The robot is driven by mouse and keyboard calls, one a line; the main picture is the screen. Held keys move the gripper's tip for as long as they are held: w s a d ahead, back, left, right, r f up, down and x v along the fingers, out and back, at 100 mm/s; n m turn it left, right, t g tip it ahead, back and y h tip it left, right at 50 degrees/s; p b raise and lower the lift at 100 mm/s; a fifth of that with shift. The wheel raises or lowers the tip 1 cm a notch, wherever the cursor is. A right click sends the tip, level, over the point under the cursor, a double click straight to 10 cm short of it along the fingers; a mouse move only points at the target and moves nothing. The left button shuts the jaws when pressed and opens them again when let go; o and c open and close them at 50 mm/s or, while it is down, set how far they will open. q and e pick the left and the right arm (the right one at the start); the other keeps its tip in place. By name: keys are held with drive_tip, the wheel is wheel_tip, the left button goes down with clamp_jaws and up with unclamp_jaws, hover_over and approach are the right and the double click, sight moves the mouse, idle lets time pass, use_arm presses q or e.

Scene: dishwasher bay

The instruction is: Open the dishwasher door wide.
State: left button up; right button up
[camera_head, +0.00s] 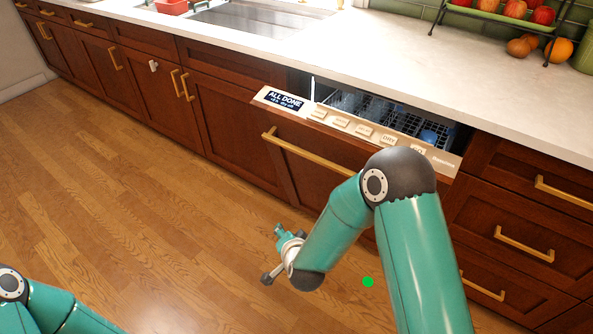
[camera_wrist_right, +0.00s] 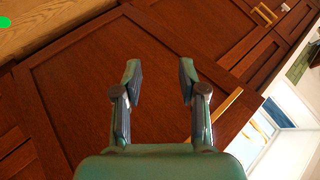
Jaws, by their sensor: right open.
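The dishwasher door (camera_head: 318,182) has a dark wood front and is partly open, its top edge tipped out from the counter. Its beige control strip (camera_head: 350,128) has an "ALL DONE" display, and a brass handle (camera_head: 315,153) runs below. Racks (camera_head: 375,108) show through the gap. My right gripper (camera_head: 272,256) is left of and below the handle, in front of the cabinets, touching nothing that I can see. In the right wrist view its fingers (camera_wrist_right: 160,74) are apart and empty, facing dark wood panels. My right arm hides part of the door. My left gripper is out of view.
The white countertop (camera_head: 430,78) runs above the cabinets, with a sink (camera_head: 258,20) at the back and a fruit rack (camera_head: 505,18) at right. Closed drawers (camera_head: 525,225) flank the door. The wood floor (camera_head: 130,190) is clear, with a green dot (camera_head: 368,281) showing.

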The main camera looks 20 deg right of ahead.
drive_tip(key=w+r+m+t+h+b, duration=0.3)
drive_tip(key=w+m+t+b, duration=0.1)
drive_tip(key=w+m+b, duration=0.15)
drive_tip(key=m+t+h+b, duration=0.2)
drive_tip(key=m+h+b, duration=0.3)
drive_tip(key=m+h, duration=0.15)
approach(294, 149)
drive_tip(key=shift+m+y, duration=0.3)
drive_tip(key=shift+y, duration=0.05)
drive_tip(key=x, duration=0.5)
drive_tip(key=b+x, duration=0.1)
drive_tip(key=x, duration=0.5)
drive_tip(key=shift+d+f, duration=0.1)
drive_tip(key=shift+f, duration=0.15)
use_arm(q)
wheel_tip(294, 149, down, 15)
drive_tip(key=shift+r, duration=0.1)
use_arm(e)
drive_tip(key=shift+s, duration=0.1)
clamp_jaws()
